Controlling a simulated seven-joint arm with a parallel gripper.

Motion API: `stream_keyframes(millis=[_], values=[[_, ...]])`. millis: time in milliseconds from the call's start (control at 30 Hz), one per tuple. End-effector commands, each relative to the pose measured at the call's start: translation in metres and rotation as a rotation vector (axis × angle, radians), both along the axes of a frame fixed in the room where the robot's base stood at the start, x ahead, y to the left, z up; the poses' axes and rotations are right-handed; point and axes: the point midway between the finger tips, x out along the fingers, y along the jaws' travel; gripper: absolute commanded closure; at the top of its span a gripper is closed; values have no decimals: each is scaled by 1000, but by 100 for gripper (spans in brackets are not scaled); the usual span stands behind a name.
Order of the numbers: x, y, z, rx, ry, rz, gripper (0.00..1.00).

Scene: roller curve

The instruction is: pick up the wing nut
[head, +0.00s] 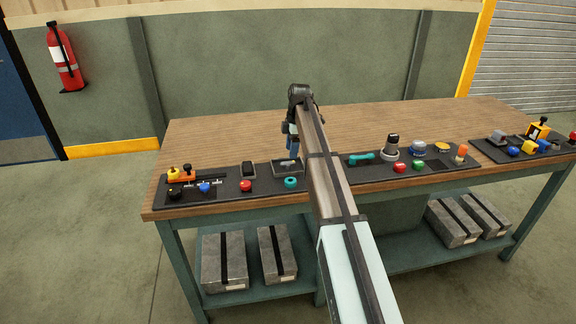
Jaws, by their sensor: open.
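I cannot tell for sure which small part is the wing nut. Small candidates on the dark mats are a blue part (205,188), a red part (246,185), another red part (400,168) and a green part (418,166). My gripper (292,151) points down over the bench, left of my forearm, above the area of a dark tray (287,170). It looks empty and is open, though its fingertips are small and partly hard to make out. My arm hides a strip of the bench and mat beside it.
The wooden bench (230,135) is clear toward the back. Along its front edge lie a teal ring (291,182), a teal handled part (361,158), a grey cup-like stand (389,153), and a yellow and red fixture (186,174). Grey boxes (224,262) sit on the lower shelf.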

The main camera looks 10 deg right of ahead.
Motion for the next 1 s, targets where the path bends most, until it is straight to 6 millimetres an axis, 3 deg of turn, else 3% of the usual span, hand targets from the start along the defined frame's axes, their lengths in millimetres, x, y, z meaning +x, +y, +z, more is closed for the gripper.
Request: stream_keyframes(millis=[167,500,767,1000], values=[[-2,3,-9,0,0,0,43],[-5,13,-48,0,1,0,43],[-5,14,-51,0,-1,0,43],[-5,14,-51,0,0,0,65]])
